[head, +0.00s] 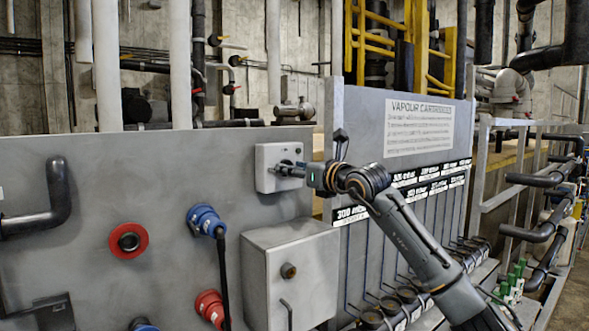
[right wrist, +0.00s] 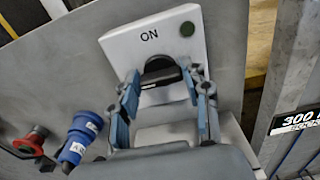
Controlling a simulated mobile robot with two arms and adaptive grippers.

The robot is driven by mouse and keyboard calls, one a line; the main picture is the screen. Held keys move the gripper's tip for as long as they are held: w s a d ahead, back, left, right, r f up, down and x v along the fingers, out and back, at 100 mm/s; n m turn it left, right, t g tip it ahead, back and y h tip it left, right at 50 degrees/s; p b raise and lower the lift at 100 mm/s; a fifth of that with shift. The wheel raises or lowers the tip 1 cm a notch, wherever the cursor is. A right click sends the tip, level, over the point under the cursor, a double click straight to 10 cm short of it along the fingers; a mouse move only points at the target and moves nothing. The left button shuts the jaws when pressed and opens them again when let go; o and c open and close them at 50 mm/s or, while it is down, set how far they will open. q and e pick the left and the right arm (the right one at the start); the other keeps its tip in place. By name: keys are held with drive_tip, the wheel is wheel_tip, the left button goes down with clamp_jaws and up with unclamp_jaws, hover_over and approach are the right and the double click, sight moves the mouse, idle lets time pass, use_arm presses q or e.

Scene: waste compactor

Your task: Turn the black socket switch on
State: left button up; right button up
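The black socket switch (right wrist: 160,68) is a dark rotary knob on a pale grey box. The box (head: 268,156) is mounted near the top right of the grey panel in the head view. In the right wrist view the box (right wrist: 125,45) carries the word ON above the knob and a dark green round button. My right gripper (head: 288,171) is at the front of the box. In the right wrist view its fingers (right wrist: 162,84) stand apart, one on each side of the knob, with no clear grip on it. My left gripper is not in view.
A grey cabinet (head: 290,265) juts out below the switch box. Blue (head: 206,220) and red (head: 128,240) sockets sit on the panel to the left, with a black cable hanging from the blue one. A vapour cartridge rack (head: 365,125) stands to the right.

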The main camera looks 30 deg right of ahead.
drive_tip(key=shift+c, duration=1)
drive_tip(key=shift+f, duration=0.1)
drive_tip(key=m+b, duration=0.2)
drive_tip(key=m, duration=0.7)
drive_tip(key=m+b, duration=0.3)
drive_tip(key=m, duration=0.5)
drive_tip(key=shift+d+f+m, duration=0.15)
drive_tip(key=shift+d+m, duration=0.05)
drive_tip(key=shift+m, duration=0.2)
drive_tip(key=o, duration=1.2)
drive_tip(key=shift+w, duration=0.1)
drive_tip(key=shift+c, duration=0.2)
